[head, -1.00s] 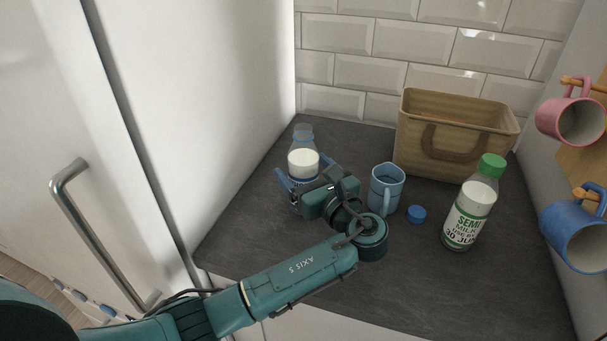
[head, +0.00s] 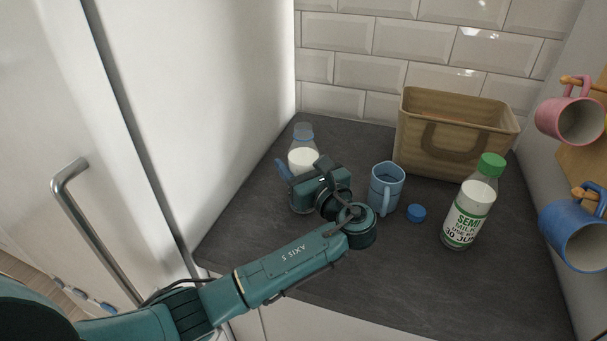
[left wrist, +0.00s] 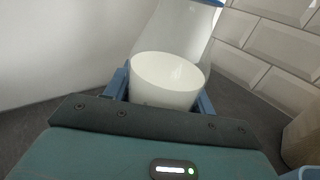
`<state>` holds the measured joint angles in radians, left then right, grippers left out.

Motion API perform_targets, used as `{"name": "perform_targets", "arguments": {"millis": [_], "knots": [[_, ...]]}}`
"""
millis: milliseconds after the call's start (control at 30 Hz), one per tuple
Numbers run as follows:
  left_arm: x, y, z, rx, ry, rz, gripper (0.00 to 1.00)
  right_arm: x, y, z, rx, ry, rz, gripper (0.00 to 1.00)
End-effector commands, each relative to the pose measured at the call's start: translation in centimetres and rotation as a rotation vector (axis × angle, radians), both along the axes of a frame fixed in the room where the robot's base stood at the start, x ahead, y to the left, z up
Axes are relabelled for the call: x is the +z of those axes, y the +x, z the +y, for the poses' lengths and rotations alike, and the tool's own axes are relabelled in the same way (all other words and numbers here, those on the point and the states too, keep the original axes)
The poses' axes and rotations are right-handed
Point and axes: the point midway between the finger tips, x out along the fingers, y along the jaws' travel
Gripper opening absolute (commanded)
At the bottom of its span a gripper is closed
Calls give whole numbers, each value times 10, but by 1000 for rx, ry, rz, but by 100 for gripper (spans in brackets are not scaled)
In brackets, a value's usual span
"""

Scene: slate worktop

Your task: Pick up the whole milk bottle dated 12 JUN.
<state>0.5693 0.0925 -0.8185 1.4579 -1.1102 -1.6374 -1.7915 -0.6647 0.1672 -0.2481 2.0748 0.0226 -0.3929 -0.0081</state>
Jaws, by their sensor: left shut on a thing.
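A clear bottle (head: 303,158) partly filled with white milk stands upright at the left of the worktop, near the white wall. My left gripper (head: 300,176) is shut around its middle. In the left wrist view the bottle (left wrist: 168,78) sits between the two blue fingers of the gripper (left wrist: 162,92). The gripper and wrist hide its label, so I cannot read its type or date. A second bottle (head: 469,205) with a green cap stands at the right; its label reads SEMI MILK and a date that looks like 30 JUN.
A light blue mug (head: 385,188) stands just right of my wrist, with a blue cap (head: 417,213) lying beside it. A tan basket (head: 470,160) is at the back. Pink (head: 570,120) and blue (head: 577,235) mugs hang at the right. The front worktop is clear.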

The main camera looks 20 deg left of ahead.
Motion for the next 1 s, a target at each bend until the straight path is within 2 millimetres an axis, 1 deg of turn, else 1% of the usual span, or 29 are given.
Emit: {"name": "perform_targets", "arguments": {"millis": [33,133,167,567,767,1000], "knots": [[0,0,0,0,-1,1,28,0,0,0,0,0,0,80],[0,0,0,0,-1,1,19,0,0,0,0,0,0,80],[1,0,0,-1,0,-3,18,0,0,0,0,0,0,80],[4,0,0,-1,-1,-4,18,0,-1,0,1,0,2,80],[13,0,-1,-1,-2,-5,18,0,-2,0,1,0,3,80],[32,0,-1,-1,-1,-6,18,1,-2,0,1,-1,4,80]]}}
